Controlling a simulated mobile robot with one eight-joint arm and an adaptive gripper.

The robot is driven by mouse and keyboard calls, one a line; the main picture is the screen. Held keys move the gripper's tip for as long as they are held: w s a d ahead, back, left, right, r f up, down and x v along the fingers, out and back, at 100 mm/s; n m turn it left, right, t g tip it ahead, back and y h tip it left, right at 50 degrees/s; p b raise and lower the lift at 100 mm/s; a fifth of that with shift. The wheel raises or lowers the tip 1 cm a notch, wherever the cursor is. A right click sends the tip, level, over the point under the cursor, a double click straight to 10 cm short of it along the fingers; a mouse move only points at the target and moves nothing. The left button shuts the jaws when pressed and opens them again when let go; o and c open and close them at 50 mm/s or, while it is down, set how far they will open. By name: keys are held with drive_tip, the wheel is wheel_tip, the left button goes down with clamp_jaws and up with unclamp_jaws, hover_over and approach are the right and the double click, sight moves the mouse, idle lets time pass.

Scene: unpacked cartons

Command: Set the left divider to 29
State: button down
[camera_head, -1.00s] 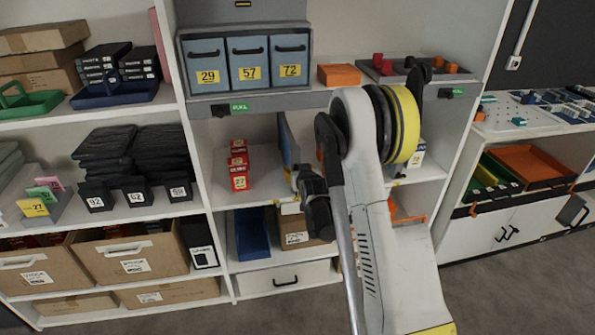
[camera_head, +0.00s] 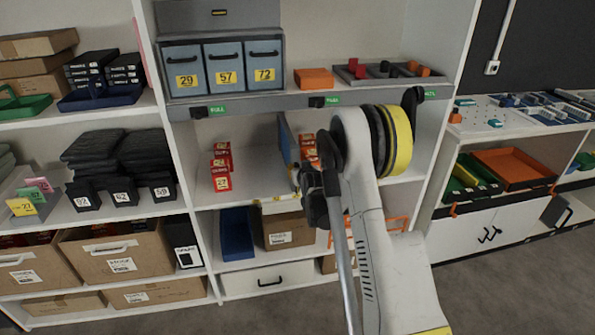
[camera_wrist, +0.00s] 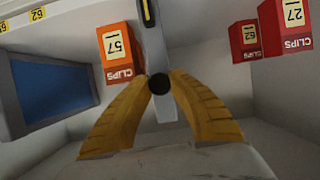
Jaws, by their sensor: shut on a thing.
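A thin blue-grey divider (camera_head: 284,141) stands upright on the middle shelf in the head view, between two groups of red boxes. My gripper (camera_head: 303,182) is at its front edge, partly hidden by my arm. In the wrist view, my yellow fingers (camera_wrist: 160,82) are closed on a black round knob (camera_wrist: 160,85) at the end of the grey divider (camera_wrist: 155,40). The divider carries a yellow mark near the top. Yellow number labels on the shelf edge (camera_wrist: 37,14) show at the upper left, one reading 62. I cannot read a 29 there.
In the wrist view, an orange clips box marked 57 (camera_wrist: 120,55) stands close left of the divider. Red clips boxes marked 62 (camera_wrist: 246,42) and 27 (camera_wrist: 287,28) stand to the right. Blue bins (camera_head: 187,80) sit on the shelf above.

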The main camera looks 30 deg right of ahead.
drive_tip(key=shift+d+r, duration=0.1)
drive_tip(key=shift+d, duration=0.15)
drive_tip(key=c, duration=1.7)
unclamp_jaws()
drive_tip(key=o, duration=0.5)
drive_tip(key=shift+d, duration=0.2)
drive_tip(key=shift+o, duration=0.2)
drive_tip(key=shift+a, duration=0.1)
drive_tip(key=shift+a, duration=0.1)
drive_tip(key=v, duration=1.2)
